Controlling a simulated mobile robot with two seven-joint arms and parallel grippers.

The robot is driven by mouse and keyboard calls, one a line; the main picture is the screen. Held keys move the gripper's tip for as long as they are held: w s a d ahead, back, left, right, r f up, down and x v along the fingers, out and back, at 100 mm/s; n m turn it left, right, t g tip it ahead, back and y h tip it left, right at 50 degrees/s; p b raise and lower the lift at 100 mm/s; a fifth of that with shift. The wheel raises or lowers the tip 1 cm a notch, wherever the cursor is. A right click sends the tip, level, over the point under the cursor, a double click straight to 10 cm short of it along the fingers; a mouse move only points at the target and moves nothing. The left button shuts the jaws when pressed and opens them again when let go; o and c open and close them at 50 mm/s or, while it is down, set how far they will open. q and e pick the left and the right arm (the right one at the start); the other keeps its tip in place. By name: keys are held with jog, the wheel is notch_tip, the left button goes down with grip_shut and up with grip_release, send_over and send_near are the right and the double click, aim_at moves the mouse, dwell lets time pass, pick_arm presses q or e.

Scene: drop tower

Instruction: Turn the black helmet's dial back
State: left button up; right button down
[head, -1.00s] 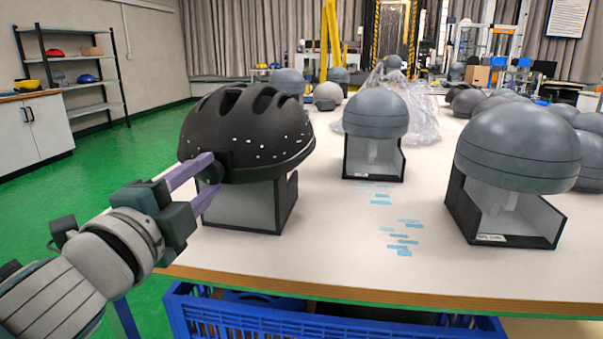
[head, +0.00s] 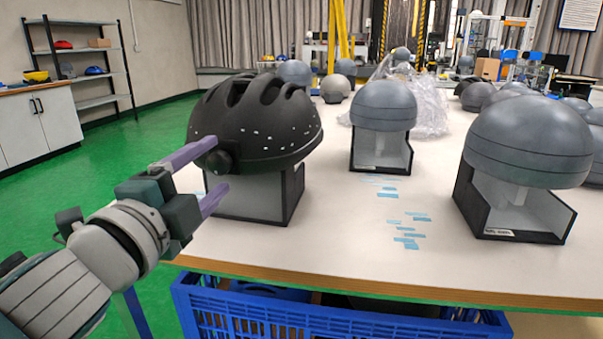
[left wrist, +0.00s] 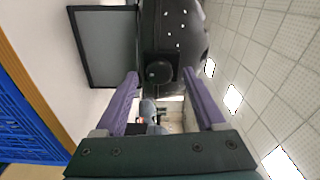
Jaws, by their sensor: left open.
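The black helmet (head: 255,125) with vents and small white marks sits on a box-like stand (head: 252,196) at the left of the table. Its dial (head: 221,161) is a round black knob on the helmet's near left side. The dial also shows in the left wrist view (left wrist: 159,72), on a black square mount. My left gripper (head: 220,163) is open, with one purple finger above and one below the dial's level in the head view. In the left wrist view the dial lies between the spread fingers (left wrist: 164,74), just beyond their tips, with gaps on both sides. My right gripper is not in view.
Grey domes on box stands stand to the right, one in the middle (head: 384,106) and one nearer (head: 528,138). Blue tape pieces (head: 405,238) lie on the white table (head: 340,245). A blue crate (head: 330,325) is below the front edge. Clear plastic wrap lies behind.

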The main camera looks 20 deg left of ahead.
pick_arm(q)
jog(key=s+d, duration=0.1)
jog(key=s, duration=0.8)
jog(key=shift+s+d+f, duration=0.15)
jog(key=shift+d, duration=0.1)
notch_tip(320, 180, up, 8)
jog(key=s+a+n+g+y+p, duration=0.2)
jog(key=n+g+p, duration=0.3)
jog(key=n+p, duration=0.5)
jog(key=s+d+r+n+g+h+p, duration=0.3)
jog(key=s+d+r+g+h+p, duration=0.25)
jog(key=s+d+g+p, duration=0.65)
notch_tip(320, 180, up, 37)
jog(key=s+a+t+p, duration=0.1)
jog(key=a+t+p, duration=0.1)
jog(key=p, duration=3.8)
jog(key=shift+s, duration=0.2)
